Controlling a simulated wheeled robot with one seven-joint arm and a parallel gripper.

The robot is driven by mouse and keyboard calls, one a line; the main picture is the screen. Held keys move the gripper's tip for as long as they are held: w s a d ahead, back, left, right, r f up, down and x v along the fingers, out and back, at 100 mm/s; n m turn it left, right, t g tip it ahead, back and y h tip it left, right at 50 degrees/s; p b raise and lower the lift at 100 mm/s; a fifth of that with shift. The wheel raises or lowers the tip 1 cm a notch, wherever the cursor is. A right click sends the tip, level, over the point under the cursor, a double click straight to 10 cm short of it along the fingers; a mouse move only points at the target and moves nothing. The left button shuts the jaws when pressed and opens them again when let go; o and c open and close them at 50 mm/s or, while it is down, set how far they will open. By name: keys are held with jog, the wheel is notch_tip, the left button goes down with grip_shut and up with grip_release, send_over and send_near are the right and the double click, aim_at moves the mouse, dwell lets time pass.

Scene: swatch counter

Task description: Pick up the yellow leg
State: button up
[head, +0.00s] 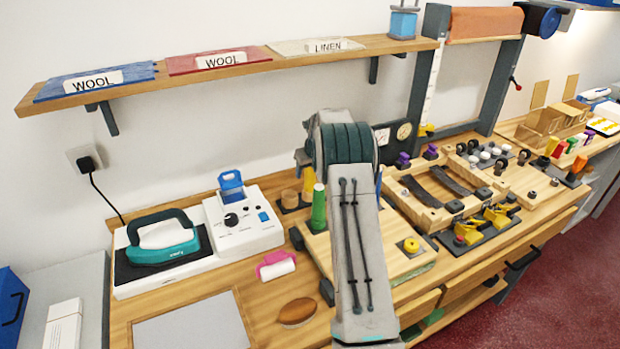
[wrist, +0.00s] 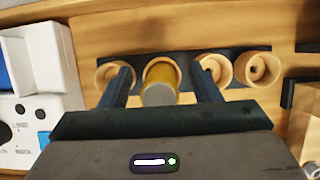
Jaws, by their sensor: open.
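The yellow leg (wrist: 161,74) stands in a round wooden cup of a dark rack in the wrist view, its grey end (wrist: 158,95) towards the camera. My gripper (wrist: 166,80) is open, with one dark finger on each side of the leg. Gaps show between the fingers and the leg, so they are not closed on it. Whether the fingertips are level with the leg is hard to tell.
Empty wooden cups (wrist: 256,68) flank the leg on the rack (wrist: 188,62). A white control box (head: 243,222) stands left of the rack, with a teal iron (head: 162,240) further left. A green cone (head: 319,208) stands close to my arm. A shelf (head: 250,62) hangs above.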

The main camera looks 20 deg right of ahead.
jog(key=shift+w+f, duration=0.1)
jog(key=shift+f, duration=0.05)
jog(key=c, duration=1.1)
jog(key=shift+r, duration=0.45)
notch_tip(320, 180, up, 3)
jog(key=shift+f+b, duration=0.1)
jog(key=shift+b, duration=0.6)
jog(key=s+d+r+b, duration=0.1)
jog(key=s+d+r, duration=0.1)
jog(key=d, duration=0.3)
jog(key=s+d+r, duration=0.2)
jog(key=d+r, duration=0.3)
jog(key=shift+s+d+r+b, duration=0.2)
jog(key=shift+s+d+b, duration=0.15)
jog(key=shift+b, duration=0.05)
